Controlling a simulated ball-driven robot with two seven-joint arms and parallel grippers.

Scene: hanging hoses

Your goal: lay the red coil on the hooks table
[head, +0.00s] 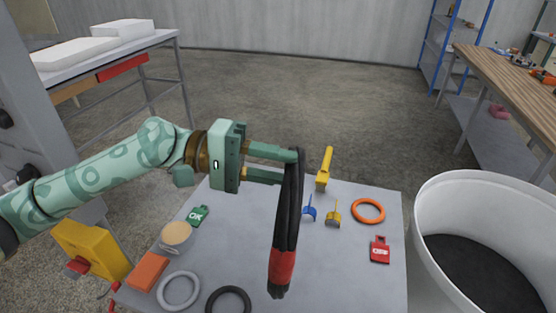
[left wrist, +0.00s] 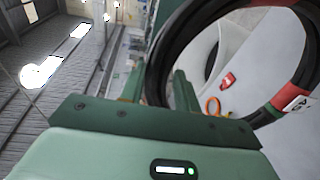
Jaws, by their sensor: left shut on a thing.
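The red coil is a black hose loop with a red band (head: 283,267), hanging edge-on in the head view. My left gripper (head: 287,166) is shut on the upper part of the coil and holds it upright above the grey hooks table (head: 345,270). In the left wrist view the coil (left wrist: 160,55) shows as a large black ring with a red band and a white label at the right. The coil hides a strip of the table behind it. My right gripper is not in view.
On the table lie a blue hook (head: 309,212), yellow hook (head: 332,214), yellow upright piece (head: 324,170), orange ring (head: 368,211), red tag (head: 380,250), green tag (head: 197,215), grey ring (head: 178,290) and black ring (head: 228,299). A white bin (head: 435,210) stands right.

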